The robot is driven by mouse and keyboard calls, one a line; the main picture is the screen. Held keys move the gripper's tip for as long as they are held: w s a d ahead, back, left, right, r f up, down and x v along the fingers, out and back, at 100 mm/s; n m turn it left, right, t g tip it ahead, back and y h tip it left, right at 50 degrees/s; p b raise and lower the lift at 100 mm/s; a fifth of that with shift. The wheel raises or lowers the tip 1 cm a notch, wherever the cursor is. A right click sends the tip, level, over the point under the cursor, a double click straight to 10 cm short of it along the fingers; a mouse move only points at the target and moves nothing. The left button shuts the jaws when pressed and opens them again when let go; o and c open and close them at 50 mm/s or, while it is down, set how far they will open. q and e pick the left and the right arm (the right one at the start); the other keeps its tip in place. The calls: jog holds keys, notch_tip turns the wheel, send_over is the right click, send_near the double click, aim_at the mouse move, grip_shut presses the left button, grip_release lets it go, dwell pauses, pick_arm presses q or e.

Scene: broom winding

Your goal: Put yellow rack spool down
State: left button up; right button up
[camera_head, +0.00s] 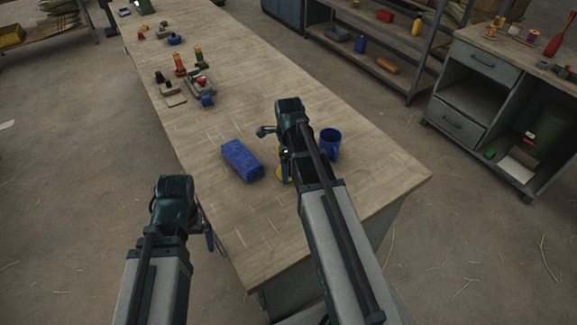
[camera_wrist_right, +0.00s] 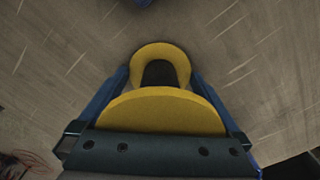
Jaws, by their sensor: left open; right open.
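The yellow spool (camera_head: 281,177) is at the near part of the workbench (camera_head: 266,222), mostly hidden by my right arm in the head view. In the right wrist view the yellow spool (camera_wrist_right: 160,112) shows two yellow flanges and a dark core. It lies between the two blue fingers of my right gripper (camera_wrist_right: 160,78), which is open around it. In the head view my right gripper (camera_head: 284,160) is low over the bench. My left gripper (camera_head: 211,240) is open and empty, off the bench's left edge; its fingers are partly hidden.
A blue block (camera_head: 242,160) lies just left of the spool, and a blue mug (camera_head: 330,144) stands to its right. Further back are a grey fixture (camera_head: 201,86) and orange spools (camera_head: 180,64). The bench's near right corner is clear. A drawer cabinet (camera_head: 478,95) stands at right.

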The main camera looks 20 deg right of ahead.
jog(key=shift+c, duration=0.3)
jog(key=c, duration=1.1)
jog(key=shift+r, duration=0.15)
jog(key=shift+r+p, duration=0.85)
jog(key=shift+p, duration=0.15)
notch_tip(320, 180, up, 2)
jog(key=shift+r+p, duration=0.1)
jog(key=shift+p, duration=0.9)
jog(key=s+d, duration=0.2)
jog(key=s, duration=0.2)
jog(key=s+d, duration=0.3)
jog(key=s, duration=0.2)
jog(key=s+d+r+p, duration=0.1)
jog(key=s+d, duration=0.1)
jog(key=s, duration=0.3)
jog(key=shift+s+d, duration=0.1)
jog(key=shift+d, duration=0.1)
